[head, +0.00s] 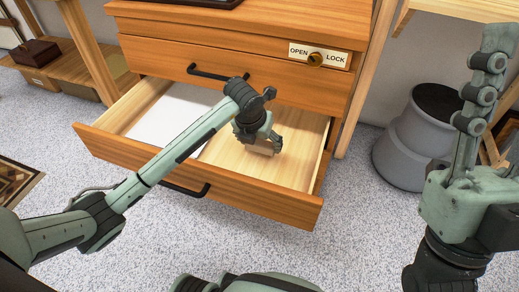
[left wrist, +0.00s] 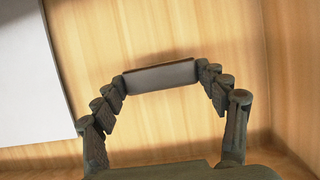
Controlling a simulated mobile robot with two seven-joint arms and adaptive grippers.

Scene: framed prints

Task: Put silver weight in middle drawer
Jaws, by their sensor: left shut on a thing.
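My left gripper (head: 262,143) is inside the pulled-out drawer (head: 230,188), over the right part of its bare wooden floor. In the left wrist view, its two fingers (left wrist: 160,78) are shut on the ends of a small flat grey block, the silver weight (left wrist: 160,79). Its underside is hidden, so I cannot tell whether it touches the drawer floor. The open drawer is below a closed drawer (head: 270,82) with a black handle; whether another drawer lies beneath is hidden. My right gripper (head: 490,62) is raised at the right edge, away from the drawers, its opening unclear.
A white sheet (head: 175,115) covers the drawer's left part. An OPEN/LOCK plate with a brass knob (head: 316,59) is on the cabinet's upper right. A grey stool (head: 405,145) stands right of the cabinet.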

